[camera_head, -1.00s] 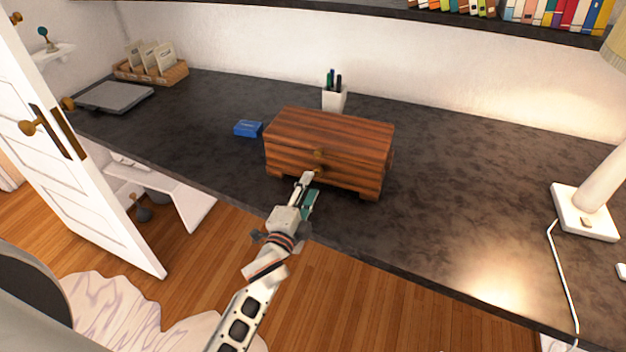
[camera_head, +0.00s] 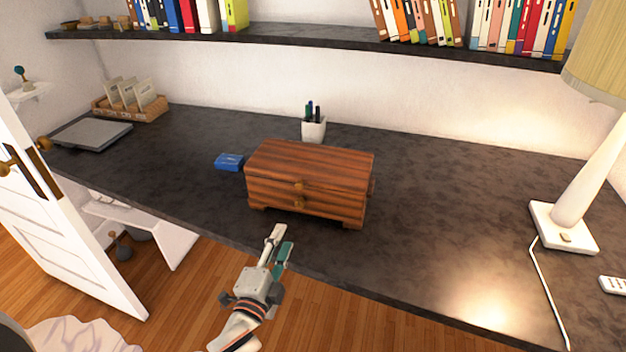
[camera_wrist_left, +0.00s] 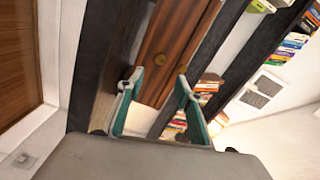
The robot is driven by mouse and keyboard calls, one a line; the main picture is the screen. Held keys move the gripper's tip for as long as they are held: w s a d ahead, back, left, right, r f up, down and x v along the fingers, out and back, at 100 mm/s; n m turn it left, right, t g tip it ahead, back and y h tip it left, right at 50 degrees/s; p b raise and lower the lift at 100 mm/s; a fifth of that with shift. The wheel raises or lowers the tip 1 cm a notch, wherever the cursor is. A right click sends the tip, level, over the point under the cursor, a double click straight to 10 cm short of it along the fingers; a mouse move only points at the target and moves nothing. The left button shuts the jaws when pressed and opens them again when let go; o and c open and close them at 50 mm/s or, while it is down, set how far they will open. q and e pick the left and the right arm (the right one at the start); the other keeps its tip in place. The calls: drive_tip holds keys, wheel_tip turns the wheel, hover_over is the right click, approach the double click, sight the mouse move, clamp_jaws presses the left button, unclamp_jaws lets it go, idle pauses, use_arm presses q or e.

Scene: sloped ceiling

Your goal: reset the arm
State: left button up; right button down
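My left gripper (camera_head: 281,240) is in front of the wooden box, over the front edge of the dark desk. Its grey and teal fingers stand apart with nothing between them, as the left wrist view (camera_wrist_left: 160,82) also shows. There is a gap between the fingertips and the box. In the left wrist view the striped wood of the box (camera_wrist_left: 180,40) shows beyond the fingers. My right gripper is in no view.
On the dark desk (camera_head: 440,220) are a blue box (camera_head: 229,161), a white pen cup (camera_head: 314,129), a grey laptop (camera_head: 92,134), a wooden organiser (camera_head: 130,108) and a lamp (camera_head: 570,220). A bookshelf (camera_head: 310,36) hangs above. A white door (camera_head: 60,240) stands left.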

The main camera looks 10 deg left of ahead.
use_arm(q)
drive_tip(key=s+f+n+g+h, duration=0.2)
drive_tip(key=s+f+n+g, duration=0.5)
drive_tip(key=s+f, duration=1.1)
drive_tip(key=n, duration=0.4)
drive_tip(key=shift+s+f+n, duration=0.3)
drive_tip(key=shift+s, duration=0.1)
